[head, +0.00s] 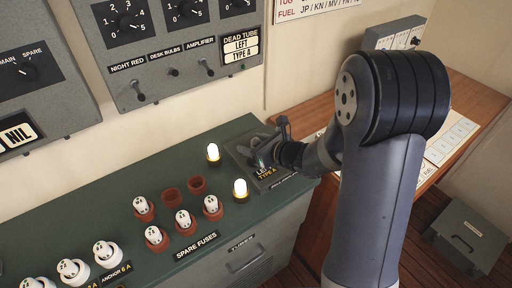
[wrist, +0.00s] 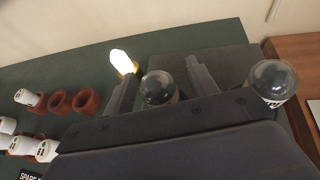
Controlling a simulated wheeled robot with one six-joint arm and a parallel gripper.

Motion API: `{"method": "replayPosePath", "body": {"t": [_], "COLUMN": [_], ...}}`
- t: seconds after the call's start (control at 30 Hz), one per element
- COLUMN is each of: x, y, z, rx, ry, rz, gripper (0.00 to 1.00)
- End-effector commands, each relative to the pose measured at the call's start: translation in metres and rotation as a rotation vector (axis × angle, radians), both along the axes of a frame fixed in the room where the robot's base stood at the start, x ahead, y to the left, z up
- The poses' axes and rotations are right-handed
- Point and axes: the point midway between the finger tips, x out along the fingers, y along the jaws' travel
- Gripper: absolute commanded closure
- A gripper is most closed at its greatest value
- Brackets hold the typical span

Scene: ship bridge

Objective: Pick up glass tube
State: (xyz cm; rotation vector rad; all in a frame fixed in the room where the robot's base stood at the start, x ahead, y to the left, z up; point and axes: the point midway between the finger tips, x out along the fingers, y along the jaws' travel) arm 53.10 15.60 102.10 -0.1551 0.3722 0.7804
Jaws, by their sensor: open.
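A glass tube with a dark dome (wrist: 158,88) stands between the two fingers of my gripper (wrist: 160,70) in the wrist view. Gaps show between it and the fingers. A second domed glass tube (wrist: 273,80) stands to the right, outside the right finger. There the gripper covers most of the tubes. My gripper is open; the tubes' lower parts are hidden.
Two lit white bulbs (head: 213,153) stand left of the plate, one close to the gripper in the wrist view (wrist: 123,62). A wall panel reads DEAD TUBE, LEFT TYPE A (head: 241,48). A wooden desk (head: 468,100) lies right.

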Motion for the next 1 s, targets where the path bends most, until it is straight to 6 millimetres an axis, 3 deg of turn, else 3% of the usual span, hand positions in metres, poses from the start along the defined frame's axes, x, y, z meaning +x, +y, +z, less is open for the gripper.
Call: {"method": "replayPosePath", "body": {"t": [0.3,0.9,1.0], "x": [0.0034,0.0031,0.0032], "y": [0.0036,0.0033,0.0034], "z": [-0.0023,-0.0021,-0.0019], "rx": [0.0,0.0,0.0], "ry": [0.0,0.0,0.0], "rz": [0.0,0.0,0.0], "gripper": [0.45,0.93,0.93]}}
